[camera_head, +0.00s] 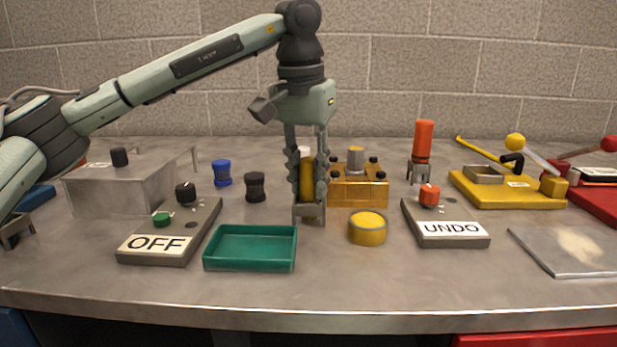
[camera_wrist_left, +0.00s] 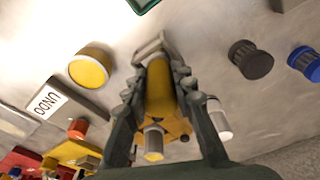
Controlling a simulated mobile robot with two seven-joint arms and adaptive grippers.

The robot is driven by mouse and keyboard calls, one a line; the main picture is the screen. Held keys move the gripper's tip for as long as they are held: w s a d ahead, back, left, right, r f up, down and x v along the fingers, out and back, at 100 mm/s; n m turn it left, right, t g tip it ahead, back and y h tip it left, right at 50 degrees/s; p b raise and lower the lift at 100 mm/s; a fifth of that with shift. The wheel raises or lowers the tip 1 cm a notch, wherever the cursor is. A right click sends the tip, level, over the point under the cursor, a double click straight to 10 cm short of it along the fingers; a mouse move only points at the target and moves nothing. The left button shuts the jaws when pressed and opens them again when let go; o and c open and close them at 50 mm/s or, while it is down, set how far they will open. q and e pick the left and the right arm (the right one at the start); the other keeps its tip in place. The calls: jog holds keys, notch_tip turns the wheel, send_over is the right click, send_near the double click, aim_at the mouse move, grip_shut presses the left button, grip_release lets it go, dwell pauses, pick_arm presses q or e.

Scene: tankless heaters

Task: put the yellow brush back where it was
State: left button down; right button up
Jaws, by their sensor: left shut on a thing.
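My left gripper (camera_head: 307,190) points straight down at the middle of the table and is shut on a yellow cylinder, which appears to be the yellow brush (camera_head: 307,180). In the left wrist view the brush (camera_wrist_left: 160,92) lies lengthwise between the two dark fingers. A pale grey bracket (camera_wrist_left: 150,48) shows at its far end, by the fingertips. I cannot tell whether the brush touches the table or the bracket. The fingers hide parts of the brush. My right gripper is not in view.
A gold block (camera_head: 360,188) stands just right of the gripper, and a round yellow piece (camera_head: 367,229) in front right. A green tray (camera_head: 250,265), OFF box (camera_head: 165,244), black knob (camera_head: 255,187) and blue knob (camera_head: 221,173) are left. The UNDO box (camera_head: 447,232) and red cylinder (camera_head: 424,140) are right.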

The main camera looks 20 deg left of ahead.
pick_arm(q)
jog(key=shift+f, duration=0.15)
jog(key=c, duration=1.3)
grip_release()
jog(key=shift+o, duration=0.2)
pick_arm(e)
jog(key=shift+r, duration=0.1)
pick_arm(q)
notch_tip(320, 180, up, 12)
jog(key=s+p, duration=0.1)
jog(key=shift+s+a, duration=0.15)
jog(key=shift+s, duration=0.15)
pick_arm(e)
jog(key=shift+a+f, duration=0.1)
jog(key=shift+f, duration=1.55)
